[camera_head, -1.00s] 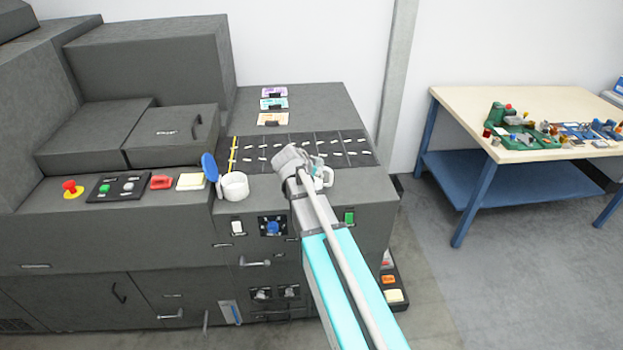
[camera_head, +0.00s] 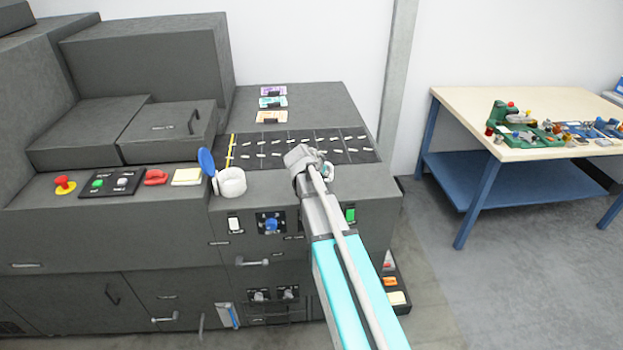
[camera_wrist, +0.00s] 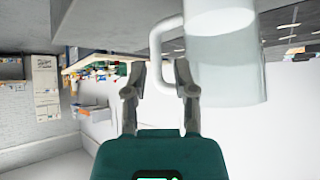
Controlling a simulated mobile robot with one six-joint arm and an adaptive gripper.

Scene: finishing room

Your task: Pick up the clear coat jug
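The clear coat jug (camera_wrist: 222,58) is a translucent, whitish vessel with a looped handle (camera_wrist: 156,55), at the top right of the wrist view. My gripper (camera_wrist: 159,72) is open, its fingers apart on either side of the handle's upright bar. The right finger is in or in front of the gap between handle and body. I cannot tell whether either finger touches the handle. In the head view my gripper (camera_head: 322,170) is over the front right of the dark machine's top and mostly hides the jug.
A white pot (camera_head: 231,183) with a raised blue lid stands left of my gripper on the machine (camera_head: 300,106). A dark strip with small pale pieces (camera_head: 300,149) lies behind. A workbench (camera_head: 460,103) with coloured parts stands at the right, with open floor between.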

